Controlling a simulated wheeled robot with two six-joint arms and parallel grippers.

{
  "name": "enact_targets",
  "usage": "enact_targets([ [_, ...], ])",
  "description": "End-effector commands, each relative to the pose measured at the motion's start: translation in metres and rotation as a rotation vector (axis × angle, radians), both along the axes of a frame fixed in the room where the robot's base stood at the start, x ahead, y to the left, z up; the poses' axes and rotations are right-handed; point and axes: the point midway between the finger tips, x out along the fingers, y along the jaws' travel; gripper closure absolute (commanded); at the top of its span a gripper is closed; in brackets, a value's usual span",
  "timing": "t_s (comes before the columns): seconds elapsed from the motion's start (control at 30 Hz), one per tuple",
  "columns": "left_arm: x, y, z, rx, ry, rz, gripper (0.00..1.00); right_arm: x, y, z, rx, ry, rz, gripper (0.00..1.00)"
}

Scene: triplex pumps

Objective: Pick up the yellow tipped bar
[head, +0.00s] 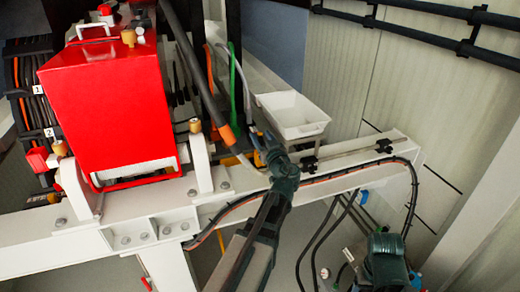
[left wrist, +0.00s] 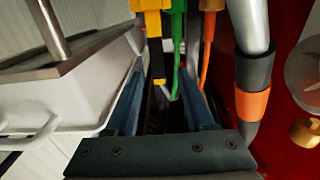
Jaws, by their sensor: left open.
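The yellow tipped bar (left wrist: 156,55) is dark, with a yellow block at its upper part and a small yellow patch lower down in the left wrist view. It stands beyond my fingertips, roughly in line with the gap between them. In the head view a bit of yellow (head: 257,158) shows beside my left gripper (head: 262,143), but most of the bar there is hard to pick out. My left gripper also fills the lower part of the left wrist view (left wrist: 160,85), with two blue-grey fingers apart and nothing held between them. My right gripper is out of view.
A green bar (left wrist: 178,50) and an orange bar (left wrist: 207,50) hang close beside it. A grey hose with an orange end (left wrist: 252,100) and the red box (head: 110,105) are on one side, a white tray (head: 292,112) on the other. A white beam (head: 345,178) runs below.

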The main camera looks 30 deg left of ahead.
Motion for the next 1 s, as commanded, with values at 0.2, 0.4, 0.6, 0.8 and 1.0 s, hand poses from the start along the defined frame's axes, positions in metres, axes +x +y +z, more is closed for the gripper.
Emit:
enact_targets([
  [0.2,0.016,0.016,-0.001,0.0,0.0,0.002,0.46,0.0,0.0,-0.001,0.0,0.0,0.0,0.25],
  [0.4,0.034,0.037,-0.001,0.0,0.0,0.002,0.46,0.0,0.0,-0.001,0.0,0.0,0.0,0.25],
  [0.6,0.034,0.038,-0.001,0.0,0.0,0.0,0.46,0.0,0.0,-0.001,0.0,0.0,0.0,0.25],
  [0.8,0.034,0.038,-0.001,0.0,0.0,0.0,0.73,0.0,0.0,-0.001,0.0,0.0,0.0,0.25],
  [1.0,0.034,0.038,-0.001,0.0,0.0,0.0,1.0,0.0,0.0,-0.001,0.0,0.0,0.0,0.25],
])
